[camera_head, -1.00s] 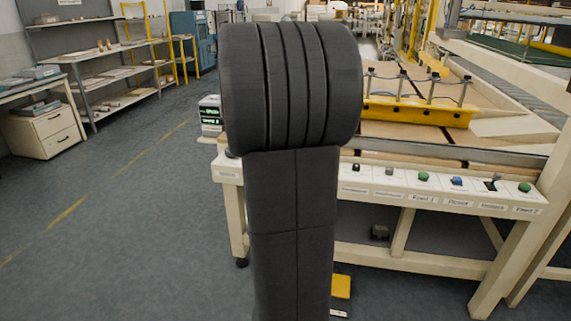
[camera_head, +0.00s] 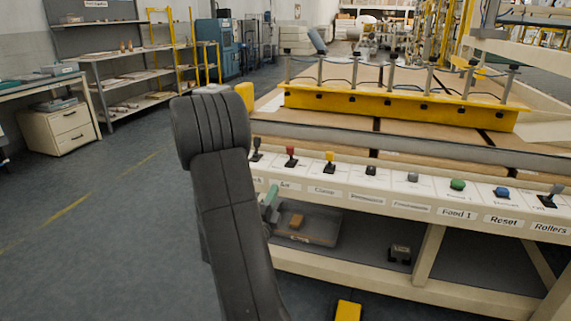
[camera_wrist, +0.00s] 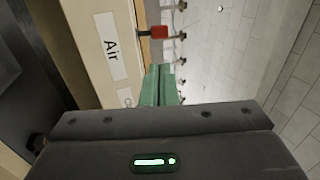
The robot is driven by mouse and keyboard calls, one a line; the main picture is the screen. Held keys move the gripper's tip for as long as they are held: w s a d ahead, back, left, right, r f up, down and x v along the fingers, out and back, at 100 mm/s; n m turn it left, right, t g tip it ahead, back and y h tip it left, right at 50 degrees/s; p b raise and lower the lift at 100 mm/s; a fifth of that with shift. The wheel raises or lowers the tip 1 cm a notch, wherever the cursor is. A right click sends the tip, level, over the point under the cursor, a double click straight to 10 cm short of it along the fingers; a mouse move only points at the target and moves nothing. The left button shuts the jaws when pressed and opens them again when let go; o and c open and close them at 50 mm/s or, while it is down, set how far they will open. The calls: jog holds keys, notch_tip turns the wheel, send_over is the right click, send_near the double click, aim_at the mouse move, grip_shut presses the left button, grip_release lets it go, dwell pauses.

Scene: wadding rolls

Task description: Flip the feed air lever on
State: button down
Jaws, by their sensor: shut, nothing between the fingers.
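The red lever (camera_head: 291,152) stands on the control panel's left part in the head view. A label reading "Air" (camera_wrist: 111,47) lies beside the red lever (camera_wrist: 159,32) in the wrist view. I cannot tell for sure which way it is tipped. My gripper (camera_wrist: 158,70) is shut and empty, its green fingers pointing towards the panel. In the head view its green fingers (camera_head: 270,196) show in front of the panel's left end, below and left of the red lever. The fingers appear apart from the lever. My arm hides part of the panel's left end.
A black lever (camera_head: 256,149) stands left of the red one and a yellow lever (camera_head: 329,161) right of it. Further right are a green button (camera_head: 457,185), a blue button (camera_head: 501,192) and the rollers lever (camera_head: 550,196). A yellow beam (camera_head: 400,106) lies behind the panel.

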aim_at(290, 147)
dwell(0.3)
jog(key=p+x, duration=0.1)
jog(key=x, duration=1.3)
jog(key=shift+w+r+g+p, duration=0.1)
jog(key=shift+r+g+p, duration=0.15)
jog(key=shift+g+p, duration=0.15)
jog(key=shift+w+d+r+g+y+p, duration=0.1)
jog(key=shift+w+r+g+y+p, duration=0.3)
jog(key=shift+r+g+p, duration=0.45)
jog(key=g+p, duration=0.1)
jog(key=p, duration=0.1)
jog(key=g+p, duration=0.1)
jog(key=p, duration=0.1)
jog(key=shift+w+d+r+y+p, duration=0.2)
jog(key=shift+w+r+y+p, duration=0.15)
jog(key=shift+w+y+p, duration=0.05)
jog(key=shift+w+r+g+p, duration=0.1)
jog(key=shift+w+g+p, duration=0.3)
jog(key=shift+p, duration=0.85)
jog(key=shift+w+d+g+y+p, duration=0.15)
jog(key=shift+g+y+p, duration=0.15)
jog(key=shift+g+p, duration=0.35)
jog(key=shift+w+f, duration=0.1)
jog(key=shift+f, duration=0.15)
